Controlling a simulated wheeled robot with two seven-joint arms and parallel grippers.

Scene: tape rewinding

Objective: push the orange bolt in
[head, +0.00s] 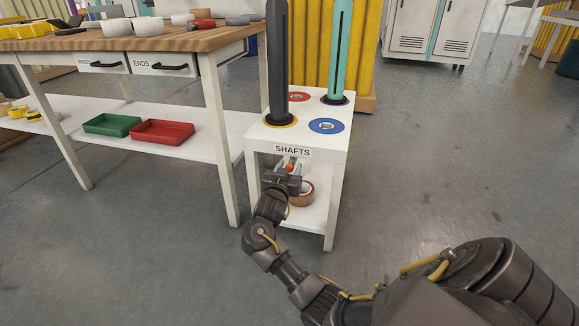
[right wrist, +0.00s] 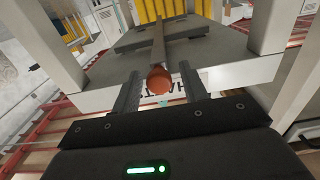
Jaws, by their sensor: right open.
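The orange bolt (right wrist: 160,80) shows its round orange end in the right wrist view, with a brownish rod running behind it to a grey plate (right wrist: 135,40). In the head view the bolt (head: 290,166) is a small orange spot under the SHAFTS label (head: 292,150) of the white stand (head: 335,155). My right gripper (head: 291,170) is at the stand's front, just below that label. In the right wrist view its fingers (right wrist: 158,90) are open, one on each side of the bolt's end. I cannot tell whether they touch it. My left gripper is out of view.
A brown tape roll (head: 302,197) lies on the stand's lower shelf beside my right gripper. A dark shaft (head: 279,70) and a teal shaft (head: 339,50) stand on top. A workbench (head: 190,43) with green and red trays below is at left. The floor at right is clear.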

